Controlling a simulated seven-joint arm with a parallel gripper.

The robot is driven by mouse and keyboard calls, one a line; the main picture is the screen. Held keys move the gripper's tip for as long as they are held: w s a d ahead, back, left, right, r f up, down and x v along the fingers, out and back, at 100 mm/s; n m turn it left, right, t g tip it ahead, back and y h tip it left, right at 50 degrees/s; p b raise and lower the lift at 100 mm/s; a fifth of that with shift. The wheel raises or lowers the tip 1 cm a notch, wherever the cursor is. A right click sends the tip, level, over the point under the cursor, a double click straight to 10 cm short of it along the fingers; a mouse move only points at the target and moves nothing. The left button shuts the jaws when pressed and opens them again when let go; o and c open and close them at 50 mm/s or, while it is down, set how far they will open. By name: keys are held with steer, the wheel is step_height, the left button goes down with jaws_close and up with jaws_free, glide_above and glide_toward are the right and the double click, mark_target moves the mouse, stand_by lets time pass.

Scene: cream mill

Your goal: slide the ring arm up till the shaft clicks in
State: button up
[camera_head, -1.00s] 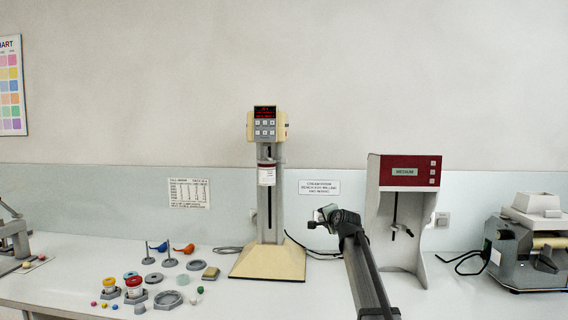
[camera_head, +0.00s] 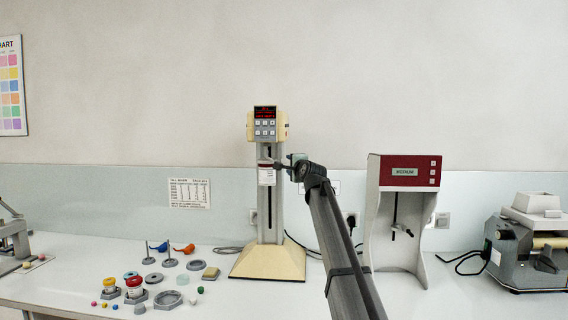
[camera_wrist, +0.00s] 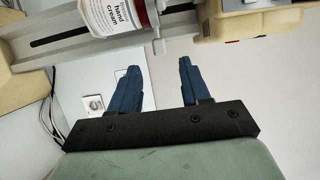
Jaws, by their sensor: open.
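The cream mill stands on the bench with a yellow base (camera_head: 268,262), a slotted grey column (camera_head: 279,215) and a head (camera_head: 266,128) with a red display. A white jar (camera_head: 266,176) labelled hand cream, with a red band at its head end, sits in front of the column below the head. It also shows at the top of the wrist view (camera_wrist: 112,16). The ring arm is hard to pick out around the jar. A small grey part (camera_wrist: 159,46) sticks out beside the red band. My gripper (camera_wrist: 159,65) is open and empty, its blue fingers pointing at the jar and column, apparently short of them.
A red-topped machine (camera_head: 403,172) stands right of the mill, with my arm between them. A grey mill with rollers (camera_head: 530,245) is at the far right. Rings, pots and small balls lie on the bench at left, near a grey ring (camera_head: 168,299).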

mark_target(285, 161)
steer(key=x, duration=0.9)
steer(key=shift+w, duration=0.3)
jaws_close()
